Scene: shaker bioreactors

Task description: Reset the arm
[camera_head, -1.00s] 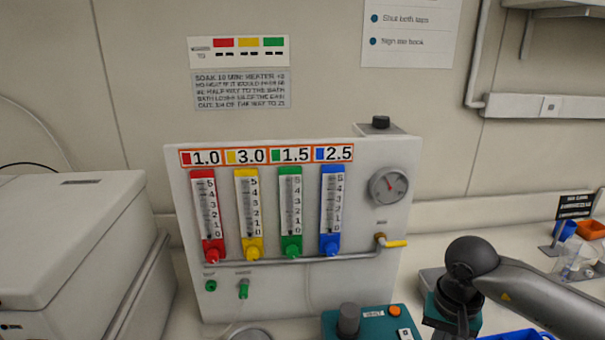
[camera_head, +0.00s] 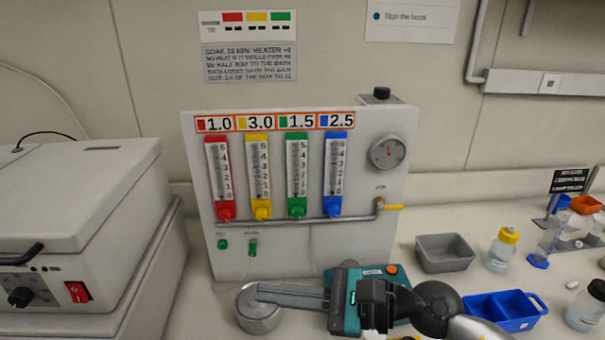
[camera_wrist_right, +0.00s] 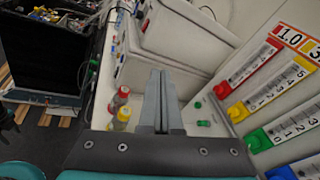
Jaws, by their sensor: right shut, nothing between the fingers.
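My right arm comes in from the lower right in the head view. Its right gripper (camera_head: 262,292) points left, with its long grey fingers shut together and nothing between them. The fingers lie in front of the gas panel and over part of a round metal pot (camera_head: 258,318) on the bench; whether they touch it I cannot tell. In the right wrist view the closed fingers (camera_wrist_right: 160,85) point toward a white box-shaped unit. My left gripper is not in view.
The flow-meter panel (camera_head: 300,245) stands behind the gripper. A white heater unit (camera_head: 60,255) is at left. At right are a grey tray (camera_head: 445,262), a blue divided tray (camera_head: 515,325), and a yellow-capped bottle (camera_head: 500,255). Red and yellow bottles (camera_wrist_right: 122,110) show in the wrist view.

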